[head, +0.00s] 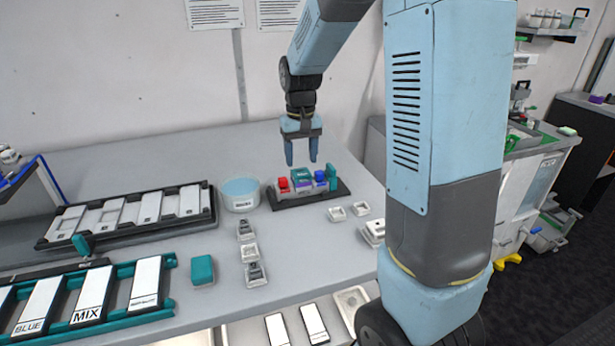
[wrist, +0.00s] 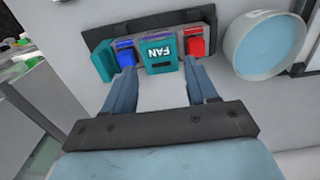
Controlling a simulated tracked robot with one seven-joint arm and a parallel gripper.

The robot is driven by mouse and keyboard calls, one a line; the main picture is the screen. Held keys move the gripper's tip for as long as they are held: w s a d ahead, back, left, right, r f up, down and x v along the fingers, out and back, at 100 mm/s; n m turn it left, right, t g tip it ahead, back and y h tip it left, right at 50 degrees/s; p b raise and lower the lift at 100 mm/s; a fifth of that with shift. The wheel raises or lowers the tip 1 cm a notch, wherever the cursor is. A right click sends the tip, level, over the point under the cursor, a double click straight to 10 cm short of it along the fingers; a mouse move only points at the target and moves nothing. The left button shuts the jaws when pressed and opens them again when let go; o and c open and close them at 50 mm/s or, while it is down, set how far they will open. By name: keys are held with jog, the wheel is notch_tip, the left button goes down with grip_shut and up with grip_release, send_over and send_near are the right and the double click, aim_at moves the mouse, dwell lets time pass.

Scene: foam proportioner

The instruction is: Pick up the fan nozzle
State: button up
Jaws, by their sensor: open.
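The fan nozzle is a teal block marked FAN (wrist: 161,52), seated in the middle of a dark holder (wrist: 100,37) in the wrist view. In the head view, the teal block (head: 301,176) sits between a red part (head: 283,184) and a blue part (head: 320,177). My gripper (head: 301,161) is open, pointing down over the holder. In the wrist view, its two fingers (wrist: 159,68) reach toward the nozzle, one on each side, with nothing held between them. I cannot tell whether the tips are down level with the nozzle.
A round bowl of blue liquid (head: 240,203) stands left of the holder. A dark rack with white plates (head: 205,220) and a teal rack with labelled plates (head: 140,312) lie further left. A teal block (head: 202,270) and small pale trays (head: 337,214) sit in front.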

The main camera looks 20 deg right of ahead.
aim_at(301, 172)
jog(key=shift+w+f, duration=0.2)
jog(key=shift+f, duration=2.4)
jog(key=c, duration=0.7)
